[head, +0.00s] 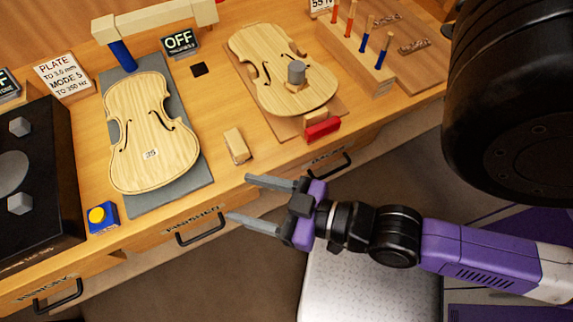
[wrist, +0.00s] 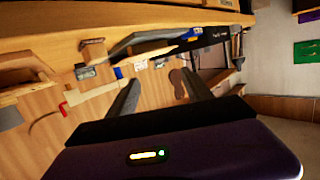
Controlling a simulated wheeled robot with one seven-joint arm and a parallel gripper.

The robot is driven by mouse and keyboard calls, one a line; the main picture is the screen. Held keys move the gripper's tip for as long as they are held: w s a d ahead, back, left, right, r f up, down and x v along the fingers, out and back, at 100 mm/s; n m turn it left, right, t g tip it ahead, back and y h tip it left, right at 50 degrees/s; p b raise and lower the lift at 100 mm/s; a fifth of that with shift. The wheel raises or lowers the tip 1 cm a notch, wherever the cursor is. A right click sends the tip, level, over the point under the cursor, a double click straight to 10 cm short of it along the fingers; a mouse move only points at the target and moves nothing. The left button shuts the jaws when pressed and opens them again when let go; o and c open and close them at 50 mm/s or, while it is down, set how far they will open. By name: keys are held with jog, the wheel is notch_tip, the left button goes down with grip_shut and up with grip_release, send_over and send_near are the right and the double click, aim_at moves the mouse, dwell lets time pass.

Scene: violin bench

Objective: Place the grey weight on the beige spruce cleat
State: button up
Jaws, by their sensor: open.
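The grey weight (head: 297,72) is a short upright cylinder on the violin plate (head: 272,88) at the right of the bench. It appears to stand on a small beige piece, likely the spruce cleat (head: 294,86), lying across the plate; the contact is too small to make out. My gripper (head: 239,197) is open and empty, over the bench's front edge, to the left of and nearer than the weight. Its two fingers also show, spread apart, in the wrist view (wrist: 163,90). I cannot pick out the weight in the wrist view.
A red block (head: 322,129) sits at the near end of that plate. A beige block (head: 236,146) lies on the bench between the two plates. Another violin plate (head: 150,135) lies left on a grey board. A tool rack (head: 365,65) stands right. Drawer handles jut out in front.

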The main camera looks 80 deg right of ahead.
jog(key=s+n+y, duration=0.1)
jog(key=s, duration=0.5)
jog(key=shift+s+d+n+g+y, duration=0.3)
jog(key=shift+s, duration=0.1)
jog(key=shift+c, duration=0.5)
